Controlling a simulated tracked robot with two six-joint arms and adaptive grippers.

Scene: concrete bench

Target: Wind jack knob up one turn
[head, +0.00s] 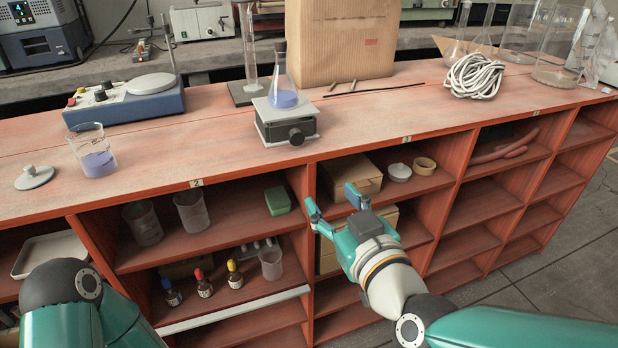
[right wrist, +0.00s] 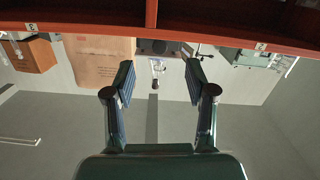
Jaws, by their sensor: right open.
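The lab jack (head: 285,122) is a small grey stand near the bench's front edge in the head view. Its black knob (head: 296,136) faces the front. A conical flask (head: 283,92) with bluish liquid stands on its top plate. My right gripper (head: 332,200) is open and empty, below and slightly right of the knob, in front of the shelves and apart from the jack. In the right wrist view its two fingers (right wrist: 160,82) are spread with nothing between them; I cannot make out the knob there. My left arm shows at bottom left, its gripper out of view.
A beaker of bluish liquid (head: 97,160) and a blue stirrer (head: 130,100) stand to the left on the bench. A tall cylinder (head: 248,50) and a large cardboard box (head: 340,40) stand behind the jack. Coiled white rope (head: 473,76) lies right. Shelves below hold bottles and boxes.

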